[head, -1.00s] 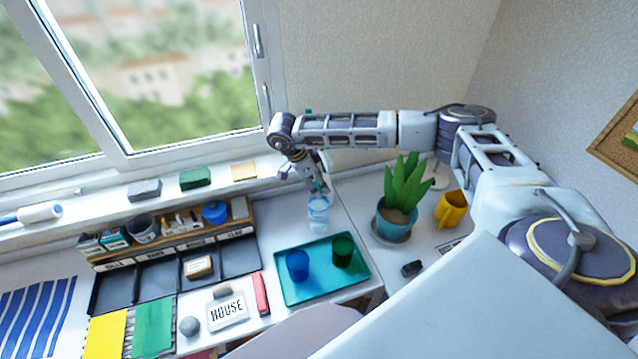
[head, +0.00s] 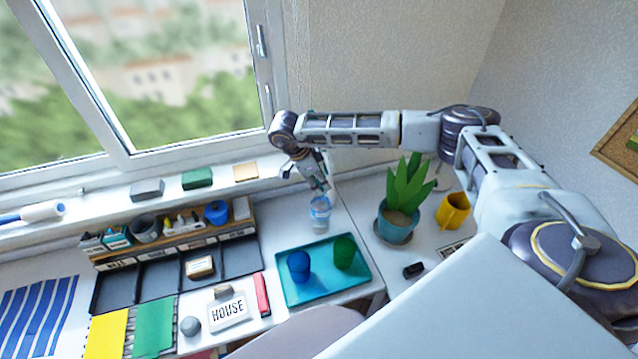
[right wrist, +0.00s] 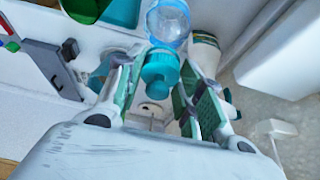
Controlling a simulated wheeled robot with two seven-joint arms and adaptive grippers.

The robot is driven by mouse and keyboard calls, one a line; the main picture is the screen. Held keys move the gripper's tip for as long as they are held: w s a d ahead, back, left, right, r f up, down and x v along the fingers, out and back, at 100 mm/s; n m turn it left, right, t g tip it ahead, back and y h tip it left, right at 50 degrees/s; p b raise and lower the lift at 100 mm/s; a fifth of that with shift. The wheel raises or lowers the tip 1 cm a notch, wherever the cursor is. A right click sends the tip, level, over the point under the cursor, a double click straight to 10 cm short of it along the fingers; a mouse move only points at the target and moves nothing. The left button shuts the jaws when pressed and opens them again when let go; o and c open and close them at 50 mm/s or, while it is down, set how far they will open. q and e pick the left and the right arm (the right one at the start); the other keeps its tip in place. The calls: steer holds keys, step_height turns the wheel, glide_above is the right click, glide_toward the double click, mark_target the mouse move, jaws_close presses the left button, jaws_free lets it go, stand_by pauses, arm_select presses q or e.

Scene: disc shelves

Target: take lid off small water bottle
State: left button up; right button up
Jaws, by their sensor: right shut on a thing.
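The small water bottle (head: 320,216), clear with a light blue tint, stands upright on the white desk behind the teal tray. Its clear body also shows at the top of the right wrist view (right wrist: 168,20). My right gripper (head: 322,190) is over the bottle's top. In the right wrist view the teal lid (right wrist: 160,66) sits between the two green-padded fingers, and the gripper is shut on it. The lid lines up with the bottle; I cannot tell whether they touch. My left gripper is not in view.
The teal tray (head: 318,297) with a blue cup (head: 299,265) and a green cup (head: 344,251) is just in front of the bottle. A potted plant (head: 398,215) and a yellow mug (head: 453,210) stand to the right. The window sill is behind.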

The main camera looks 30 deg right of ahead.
steer(key=shift+r+b, duration=0.8)
steer(key=shift+r, duration=3.9)
steer(key=shift+n, duration=0.4)
